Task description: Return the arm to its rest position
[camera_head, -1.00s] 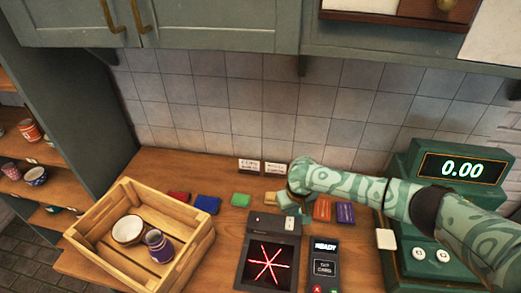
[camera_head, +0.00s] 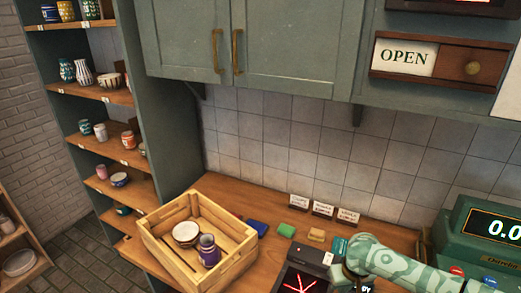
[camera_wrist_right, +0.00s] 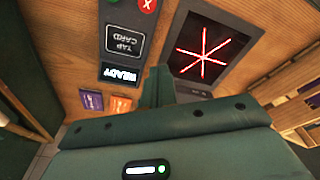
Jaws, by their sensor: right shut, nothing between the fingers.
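My right arm, with its pale green leaf-like pattern, comes in from the right in the head view, low over the counter. Its hand end, with the right gripper (camera_head: 341,276), is beside the scanner (camera_head: 302,278) with the red star of light. In the right wrist view the gripper's dark green fingers (camera_wrist_right: 166,84) are shut with nothing between them, between the scanner (camera_wrist_right: 208,50) and the card reader (camera_wrist_right: 130,40). My left gripper is not in view.
A wooden crate (camera_head: 160,247) holding a bowl (camera_head: 186,233) and a purple jar (camera_head: 209,251) stands on the counter's left. Several coloured blocks and small cards lie behind the scanner. A green cash register (camera_head: 455,240) stands at right. Shelves of pottery are at left.

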